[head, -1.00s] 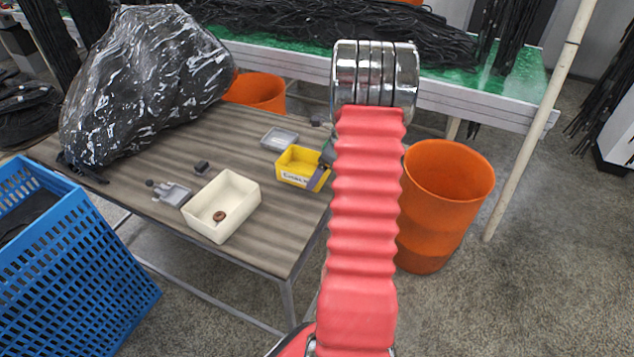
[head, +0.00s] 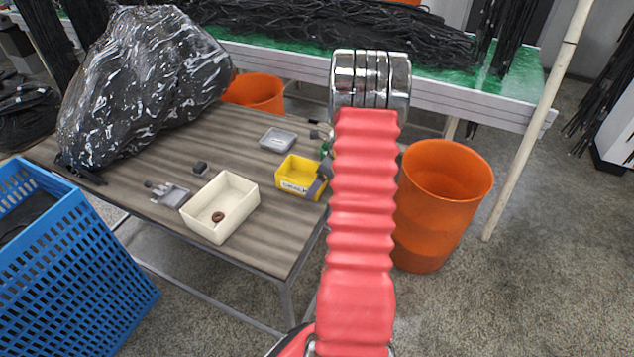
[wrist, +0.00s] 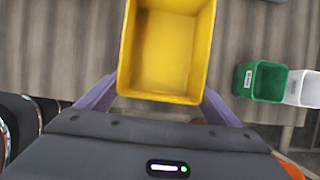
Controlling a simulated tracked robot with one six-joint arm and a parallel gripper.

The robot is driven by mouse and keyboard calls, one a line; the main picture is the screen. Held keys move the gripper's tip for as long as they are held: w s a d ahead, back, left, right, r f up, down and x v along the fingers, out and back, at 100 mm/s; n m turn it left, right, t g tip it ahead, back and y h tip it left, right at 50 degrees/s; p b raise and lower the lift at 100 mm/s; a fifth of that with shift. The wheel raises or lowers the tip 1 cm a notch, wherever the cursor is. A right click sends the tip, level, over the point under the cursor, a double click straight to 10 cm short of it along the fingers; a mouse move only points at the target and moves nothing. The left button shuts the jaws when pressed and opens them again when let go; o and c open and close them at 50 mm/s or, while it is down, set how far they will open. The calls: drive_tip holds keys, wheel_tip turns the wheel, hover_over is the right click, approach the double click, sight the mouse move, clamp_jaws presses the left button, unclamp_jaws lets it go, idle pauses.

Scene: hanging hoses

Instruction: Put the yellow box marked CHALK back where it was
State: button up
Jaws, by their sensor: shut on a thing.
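The yellow box marked CHALK (head: 297,188) is at the right side of the wooden table, upright with its label facing the head camera. It is open-topped, and in the wrist view the yellow box (wrist: 170,60) looks empty. My gripper (wrist: 160,95) is shut on it, with one purple finger at each side. In the head view one finger shows at the box's right side; the rest of my gripper is hidden behind my red arm. I cannot tell whether the box's base touches the table.
A cream bin (head: 243,220) holding a brown ring stands left of the box. A grey tray (head: 278,139) lies behind it. A green box (wrist: 262,82) and a white box (wrist: 303,88) stand to the right in the wrist view. An orange barrel (head: 435,235) stands beyond the table's right edge.

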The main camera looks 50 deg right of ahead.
drive_tip(key=o, duration=1.1)
drive_tip(key=v, duration=1.2)
